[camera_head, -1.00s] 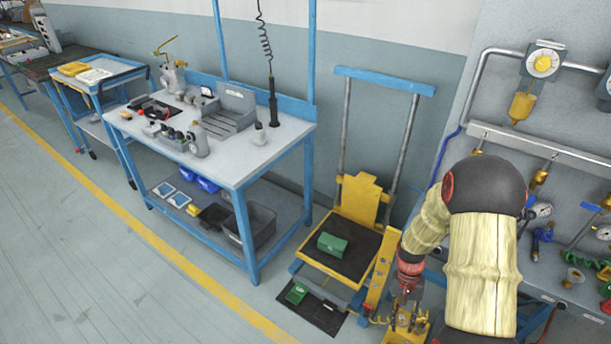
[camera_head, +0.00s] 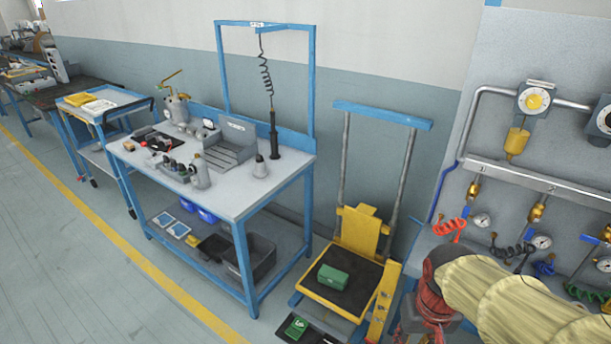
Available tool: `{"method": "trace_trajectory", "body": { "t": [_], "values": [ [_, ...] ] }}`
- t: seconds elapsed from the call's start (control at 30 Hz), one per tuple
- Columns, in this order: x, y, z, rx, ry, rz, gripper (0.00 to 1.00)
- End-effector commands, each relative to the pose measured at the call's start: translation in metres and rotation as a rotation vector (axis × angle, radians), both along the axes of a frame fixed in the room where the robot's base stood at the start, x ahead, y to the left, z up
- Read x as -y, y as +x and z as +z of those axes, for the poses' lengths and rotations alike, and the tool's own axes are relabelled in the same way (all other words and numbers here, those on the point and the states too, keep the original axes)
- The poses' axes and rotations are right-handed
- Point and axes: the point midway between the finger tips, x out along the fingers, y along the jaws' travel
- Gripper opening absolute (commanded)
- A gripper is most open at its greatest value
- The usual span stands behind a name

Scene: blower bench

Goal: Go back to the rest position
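My arm, in a cream ribbed sleeve, reaches in from the right edge of the head view, low in the picture. Its red and dark wrist part hangs at the bottom, right of the yellow lift cart (camera_head: 360,232). My gripper's fingers are not visible; they are cut off by the bottom edge or hidden behind the wrist. I cannot see whether anything is held.
A blue workbench (camera_head: 236,203) with tools and a hanging screwdriver (camera_head: 274,135) stands at centre-left. A grey panel (camera_head: 480,140) with pipes, gauges and coiled hoses is behind my arm. Open floor (camera_head: 80,260) is at left.

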Motion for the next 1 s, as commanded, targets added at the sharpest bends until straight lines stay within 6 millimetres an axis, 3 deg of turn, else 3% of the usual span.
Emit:
{"method": "trace_trajectory", "body": {
  "t": [0.3, 0.5, 0.7, 1.0],
  "values": [
    [-0.017, -0.031, 0.071, 0.249, -0.005, 0.037, 0.24],
    [-0.023, -0.039, 0.11, 0.379, -0.008, 0.059, 0.24],
    [-0.027, -0.042, 0.123, 0.421, -0.007, 0.072, 0.24],
    [-0.027, -0.042, 0.122, 0.418, -0.006, 0.075, 0.24]
  ]
}}
